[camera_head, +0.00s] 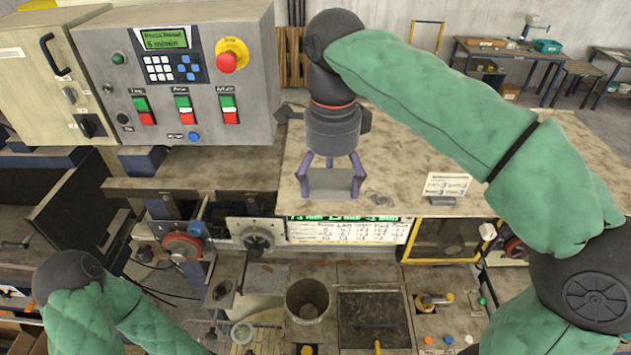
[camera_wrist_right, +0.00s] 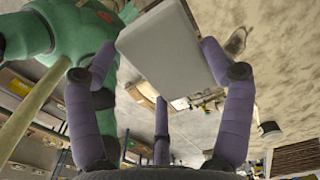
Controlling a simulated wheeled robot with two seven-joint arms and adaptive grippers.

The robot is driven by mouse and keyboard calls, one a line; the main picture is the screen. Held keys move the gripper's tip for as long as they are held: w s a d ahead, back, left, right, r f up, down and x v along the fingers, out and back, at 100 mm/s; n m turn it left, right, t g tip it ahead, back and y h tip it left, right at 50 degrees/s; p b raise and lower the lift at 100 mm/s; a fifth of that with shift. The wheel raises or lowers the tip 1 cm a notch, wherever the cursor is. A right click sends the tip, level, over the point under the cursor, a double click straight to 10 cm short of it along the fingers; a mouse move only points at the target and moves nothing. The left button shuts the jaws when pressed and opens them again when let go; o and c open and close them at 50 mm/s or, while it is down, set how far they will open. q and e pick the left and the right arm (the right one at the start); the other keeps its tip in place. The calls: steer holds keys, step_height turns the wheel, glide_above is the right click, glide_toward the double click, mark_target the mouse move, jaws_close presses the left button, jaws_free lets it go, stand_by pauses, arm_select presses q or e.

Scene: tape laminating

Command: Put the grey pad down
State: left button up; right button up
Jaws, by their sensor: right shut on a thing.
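The grey pad (camera_head: 330,184) is a small flat rectangular plate in the head view, over the near left part of the stained bench top (camera_head: 400,150). My right gripper (camera_head: 331,173) reaches down from above, its purple fingers shut on the pad's sides. In the right wrist view the pad (camera_wrist_right: 165,45) sits between the fingertips of the gripper (camera_wrist_right: 158,55). I cannot tell whether the pad's underside touches the bench top. My left arm shows at the lower left of the head view, but its gripper is out of view.
A control box (camera_head: 185,75) with buttons stands to the left of the pad. A small sign (camera_head: 446,187) stands on the bench top to the right. A dark patch (camera_head: 379,198) lies just right of the pad.

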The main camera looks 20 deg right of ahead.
mark_target(322, 168)
arm_select(q)
steer(key=shift+w+r+p, duration=0.4)
steer(key=shift+r+p, duration=0.1)
steer(key=shift+r, duration=0.1)
arm_select(e)
steer(key=w, duration=0.1)
steer(key=w+f, duration=0.1)
steer(key=w, duration=0.3)
steer(key=shift+f, duration=0.4)
steer(key=w+f, duration=0.2)
steer(key=w+f+p, duration=0.1)
steer(key=f, duration=0.1)
steer(key=shift+w+d+f, duration=0.1)
steer(key=shift+w+f, duration=0.2)
steer(key=shift+w, duration=0.05)
steer(key=shift+w+f, duration=0.45)
steer(key=shift+w, duration=0.05)
steer(key=f, duration=0.2)
steer(key=f+p, duration=0.1)
steer(key=shift+w+f, duration=0.25)
steer(key=shift+f, duration=0.05)
arm_select(q)
step_height(322, 168, up, 2)
steer(key=shift+s+r, duration=0.1)
steer(key=shift+r, duration=0.05)
arm_select(e)
steer(key=shift+f, duration=0.15)
steer(key=shift+f, duration=0.15)
steer(key=o, duration=1.1)
steer(key=shift+c, duration=0.2)
